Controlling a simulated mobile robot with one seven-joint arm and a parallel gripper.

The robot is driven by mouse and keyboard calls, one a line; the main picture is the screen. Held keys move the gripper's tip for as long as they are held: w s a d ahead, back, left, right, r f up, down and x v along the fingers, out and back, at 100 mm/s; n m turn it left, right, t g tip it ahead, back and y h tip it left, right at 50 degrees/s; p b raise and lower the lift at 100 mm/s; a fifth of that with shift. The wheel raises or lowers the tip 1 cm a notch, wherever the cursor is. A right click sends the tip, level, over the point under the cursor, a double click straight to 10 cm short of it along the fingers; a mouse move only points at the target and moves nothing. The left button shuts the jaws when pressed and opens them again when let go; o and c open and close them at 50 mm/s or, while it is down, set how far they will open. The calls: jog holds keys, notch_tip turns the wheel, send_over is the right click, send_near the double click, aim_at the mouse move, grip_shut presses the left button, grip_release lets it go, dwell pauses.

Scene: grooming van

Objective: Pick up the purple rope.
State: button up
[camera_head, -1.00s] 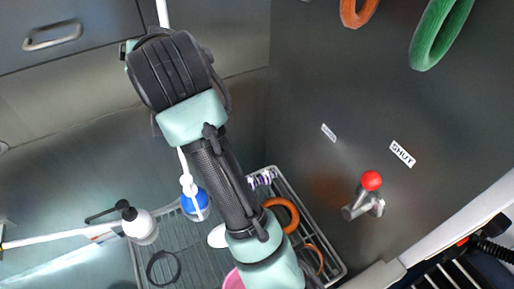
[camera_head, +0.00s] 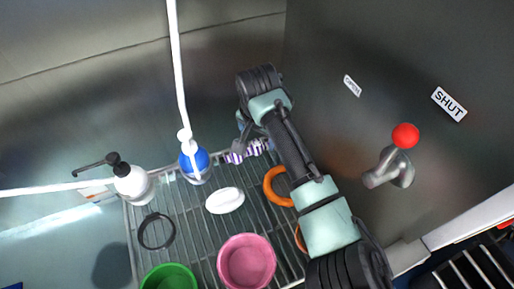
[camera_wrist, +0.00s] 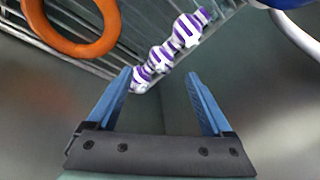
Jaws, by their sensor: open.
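The purple rope (camera_head: 248,151) is a purple and white knotted toy lying at the far end of the wire rack (camera_head: 186,237), near the back corner. In the wrist view the rope (camera_wrist: 162,57) runs diagonally above the fingertips, its lower end close to the left finger. My gripper (camera_wrist: 163,73) is open with two blue fingers and nothing between them that I can see held. In the head view my gripper (camera_head: 240,137) is partly hidden by my arm, just beside the rope.
An orange ring (camera_head: 272,188), a white oval (camera_head: 225,200), a blue ball-shaped bottle (camera_head: 194,163), a black ring (camera_head: 156,232), a pink bowl (camera_head: 247,262) and a green bowl (camera_head: 168,279) are on or over the rack. A red-knobbed lever (camera_head: 404,137) juts from the right wall.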

aim_at(257, 146)
jog(key=x, duration=0.5)
jog(key=shift+s+a+f, duration=0.1)
jog(key=shift+f, duration=0.3)
grip_shut()
